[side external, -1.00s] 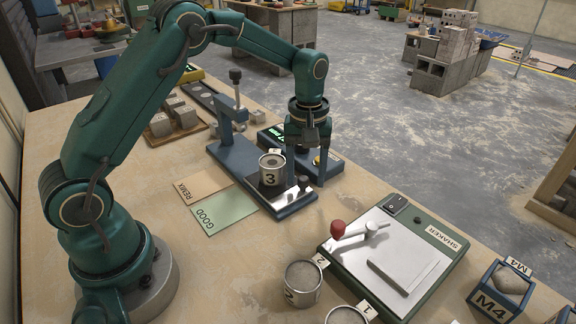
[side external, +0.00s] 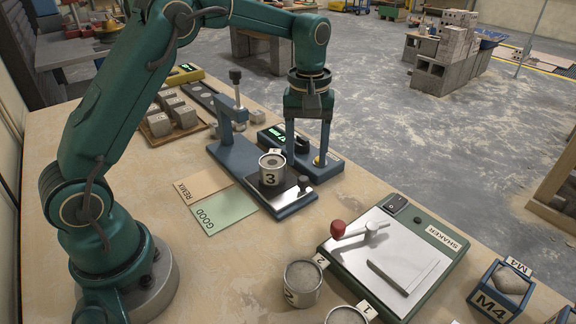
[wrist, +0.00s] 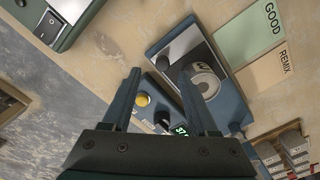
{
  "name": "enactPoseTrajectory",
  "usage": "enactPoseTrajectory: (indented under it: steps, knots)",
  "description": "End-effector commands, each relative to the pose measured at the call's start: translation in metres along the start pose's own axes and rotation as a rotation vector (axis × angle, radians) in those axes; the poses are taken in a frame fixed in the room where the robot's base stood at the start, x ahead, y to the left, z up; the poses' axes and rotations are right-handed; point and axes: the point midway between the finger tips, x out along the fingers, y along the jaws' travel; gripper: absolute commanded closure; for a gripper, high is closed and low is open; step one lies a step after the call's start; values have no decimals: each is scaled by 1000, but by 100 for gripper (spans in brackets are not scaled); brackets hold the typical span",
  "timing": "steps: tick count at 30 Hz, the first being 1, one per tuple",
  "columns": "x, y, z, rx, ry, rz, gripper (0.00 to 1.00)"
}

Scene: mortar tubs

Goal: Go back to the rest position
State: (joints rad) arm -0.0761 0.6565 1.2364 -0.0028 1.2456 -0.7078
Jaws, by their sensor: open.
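In the wrist view my gripper (wrist: 160,78) shows both fingers spread apart. Tub 3 (side external: 271,168), a pale cup with a dark mark on its top, stands upright on the plate of the blue stand (side external: 233,160). It also shows in the wrist view (wrist: 203,82), seen from above beside the right finger. My gripper is apart from tub 3.
The green SHAKER (side external: 395,254) with a red knob stands at the right. Tub 2 (side external: 303,282) and tub 1 (side external: 346,315) stand in front. The REMIX card (side external: 198,186) and GOOD card (side external: 222,209) lie bare. Grey blocks on a tray (side external: 165,127) sit behind. A blue M4 box (side external: 492,300) is at far right.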

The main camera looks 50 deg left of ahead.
Motion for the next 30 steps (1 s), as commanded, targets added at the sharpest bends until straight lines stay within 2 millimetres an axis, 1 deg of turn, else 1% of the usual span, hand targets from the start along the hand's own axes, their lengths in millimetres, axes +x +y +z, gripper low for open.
enactPoseTrajectory:
  steps: [2, 4, 8, 9, 12, 15, 18, 21, 24, 26, 30]
  knots:
    - [-4, 1, 0, 2, 10, 9, 41]
    - [-17, 4, -1, 5, 36, 31, 41]
    - [-52, 1, 7, 15, 93, 81, 41]
    - [-63, -2, 12, 22, 113, 98, 41]
    - [-88, -13, 28, 61, 160, 136, 41]
    - [-106, -26, 46, 114, 206, 168, 41]
    - [-118, -40, 65, 179, 252, 195, 41]
    - [-125, -55, 84, 253, 299, 218, 41]
    - [-125, -71, 103, 334, 347, 235, 41]
    - [-122, -80, 114, 387, 375, 242, 41]
    - [-106, -101, 137, 518, 434, 244, 41]
